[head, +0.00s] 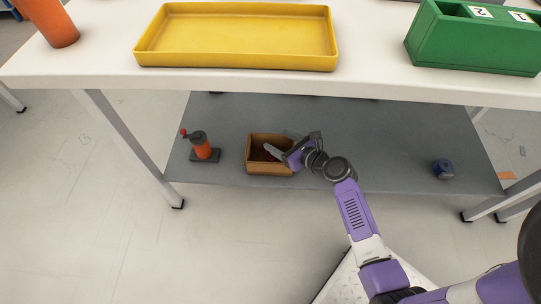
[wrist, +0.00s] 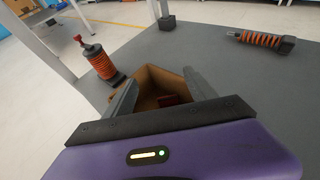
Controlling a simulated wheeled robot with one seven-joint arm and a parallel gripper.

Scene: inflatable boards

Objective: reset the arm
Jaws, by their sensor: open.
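My gripper (head: 281,146) is low in the shelf space under the table, at a brown box (head: 256,140). In the wrist view my gripper (wrist: 160,82) is open, its two grey fingers apart over the box (wrist: 151,76). A small dark red thing (wrist: 168,101) shows low inside the box, between the fingers; what it is I cannot tell. Nothing is visibly held. My purple arm reaches from the lower right of the head view, under the table edge, to the box.
An orange and dark pump-like thing (head: 200,146) stands left of the box on the grey shelf (head: 370,150). A blue thing (head: 443,169) sits at the right. An orange coil (wrist: 262,40) lies beyond. The white tabletop (head: 370,75) above bears a yellow tray (head: 235,62) and green box (head: 470,57).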

